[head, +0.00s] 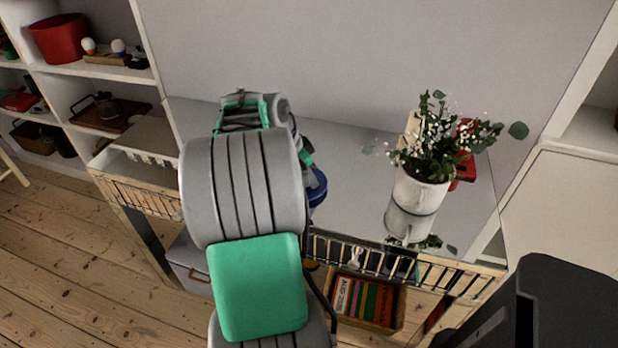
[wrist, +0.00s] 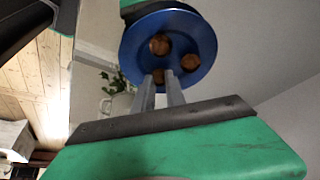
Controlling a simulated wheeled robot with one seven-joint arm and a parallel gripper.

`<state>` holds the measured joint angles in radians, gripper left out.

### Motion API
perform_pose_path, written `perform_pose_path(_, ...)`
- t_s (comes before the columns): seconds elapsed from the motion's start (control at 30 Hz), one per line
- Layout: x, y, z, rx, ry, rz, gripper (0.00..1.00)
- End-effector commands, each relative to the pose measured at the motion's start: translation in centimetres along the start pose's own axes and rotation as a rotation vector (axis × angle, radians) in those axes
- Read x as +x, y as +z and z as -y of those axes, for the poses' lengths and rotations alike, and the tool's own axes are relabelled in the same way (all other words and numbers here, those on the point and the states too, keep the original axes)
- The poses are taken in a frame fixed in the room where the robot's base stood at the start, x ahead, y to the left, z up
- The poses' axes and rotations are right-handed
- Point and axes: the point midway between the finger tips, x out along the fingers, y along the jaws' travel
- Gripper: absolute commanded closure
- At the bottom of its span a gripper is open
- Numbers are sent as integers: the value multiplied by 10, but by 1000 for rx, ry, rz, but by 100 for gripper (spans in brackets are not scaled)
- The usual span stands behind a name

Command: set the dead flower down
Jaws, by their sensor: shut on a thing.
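My gripper (wrist: 162,85) is shut at a blue round thing (wrist: 196,45) with brown round lumps on its face. The fingertips meet its lower edge, beside one brown lump. The blue thing also shows in the head view (head: 318,189), just right of my arm, partly hidden by it. I cannot make out petals or a stem, so I cannot tell if it is the dead flower. My arm hides the fingers in the head view. A white pot (head: 418,188) holds green leaves and small white flowers; it stands right of my arm and shows small in the wrist view (wrist: 121,104).
The glossy grey tabletop (head: 350,190) is clear between my arm and the pot. A red thing (head: 466,150) stands behind the pot. A slatted rail (head: 440,272) runs along the table's front. White shelves (head: 85,72) stand at the left.

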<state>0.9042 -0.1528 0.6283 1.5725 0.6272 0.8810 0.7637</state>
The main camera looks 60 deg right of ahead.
Motion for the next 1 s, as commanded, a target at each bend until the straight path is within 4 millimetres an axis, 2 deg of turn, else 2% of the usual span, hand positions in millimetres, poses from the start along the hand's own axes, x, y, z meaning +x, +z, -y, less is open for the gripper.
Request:
perform_pose_path(0.23,2,1,0,0,-1,0,100)
perform_pose_path(0.27,2,1,0,0,-1,-1,84)
perform_pose_path(0.37,1,0,0,0,-1,-1,75)
perform_pose_path(0.67,-4,-2,0,0,-1,-1,75)
perform_pose_path(0.77,-17,-2,1,0,-4,-2,75)
perform_pose_path(1.0,-79,-1,1,-1,-5,-1,75)
